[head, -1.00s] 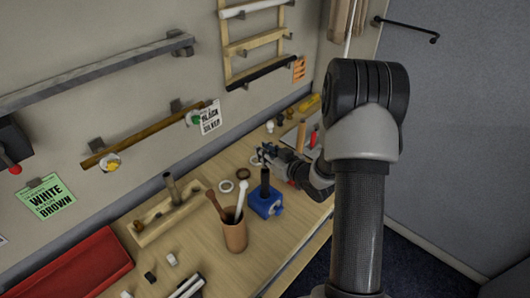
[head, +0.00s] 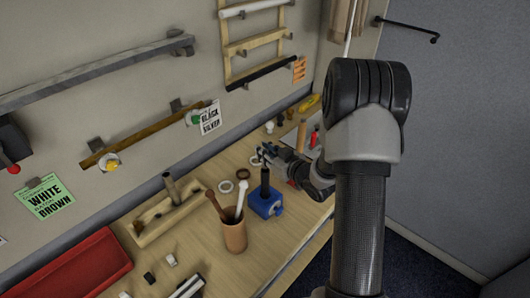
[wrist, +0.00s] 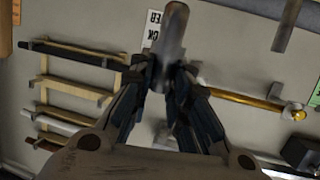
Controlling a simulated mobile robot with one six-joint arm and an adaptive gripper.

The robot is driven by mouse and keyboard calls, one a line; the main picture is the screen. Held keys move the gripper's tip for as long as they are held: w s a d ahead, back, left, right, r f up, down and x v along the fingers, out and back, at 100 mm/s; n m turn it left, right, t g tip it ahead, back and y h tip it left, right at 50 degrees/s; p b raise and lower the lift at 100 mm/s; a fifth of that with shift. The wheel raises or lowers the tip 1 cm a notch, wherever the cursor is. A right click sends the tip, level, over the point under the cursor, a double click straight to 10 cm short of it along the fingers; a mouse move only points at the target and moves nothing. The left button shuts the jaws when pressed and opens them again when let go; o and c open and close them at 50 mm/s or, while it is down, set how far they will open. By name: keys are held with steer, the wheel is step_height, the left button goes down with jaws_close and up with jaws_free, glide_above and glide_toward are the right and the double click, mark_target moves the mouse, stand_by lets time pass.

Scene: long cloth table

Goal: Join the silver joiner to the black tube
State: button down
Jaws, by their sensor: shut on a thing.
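The black tube (head: 265,184) stands upright in a blue clamp block (head: 264,204) on the table. My gripper (head: 267,153) is just above and behind the tube's top, reaching in from the right. In the wrist view my gripper (wrist: 168,85) is shut on a grey metallic cylinder, seemingly the silver joiner (wrist: 174,30).
A brown cup (head: 234,236) with sticks stands left of the clamp block. A wooden tray (head: 167,213) and a red tray (head: 80,268) lie further left. A ladder-like rack (head: 253,42) and cards hang on the wall.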

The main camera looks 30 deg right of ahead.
steer(key=shift+f+b, duration=2.3)
steer(key=shift+f, duration=0.1)
steer(key=c, duration=1.4)
jaws_free()
steer(key=shift+c, duration=0.2)
steer(key=v, duration=1.2)
